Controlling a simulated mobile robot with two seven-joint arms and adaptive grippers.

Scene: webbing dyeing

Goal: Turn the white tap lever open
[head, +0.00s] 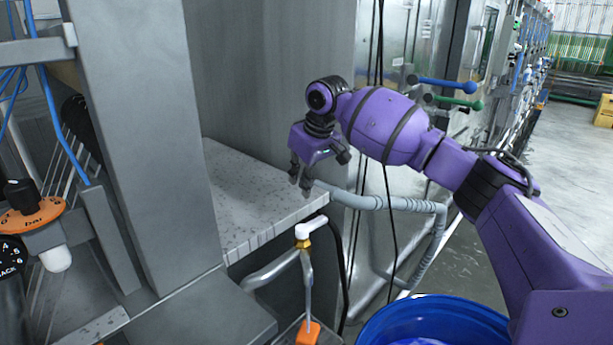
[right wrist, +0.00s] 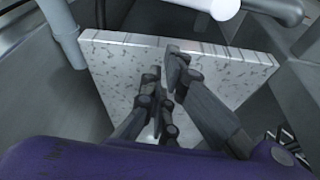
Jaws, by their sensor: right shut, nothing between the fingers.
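The white tap lever (head: 304,231) sits on a brass fitting at the top of a thin pipe, just in front of the ledge corner. My right gripper (head: 301,187) is above and a little behind the lever in the head view, pointing down, apart from it. Its fingers are shut and empty. In the right wrist view the gripper (right wrist: 167,84) shows against the speckled ledge. A white rounded piece at the top edge of that view looks like the lever (right wrist: 215,6). My left gripper is out of view.
The speckled ledge (head: 245,205) lies left of the tap, beside a metal post (head: 150,130). An orange block (head: 308,333) is below the tap. A blue barrel (head: 375,325) stands at the bottom right. A grey hose (head: 400,204) and black cables run behind.

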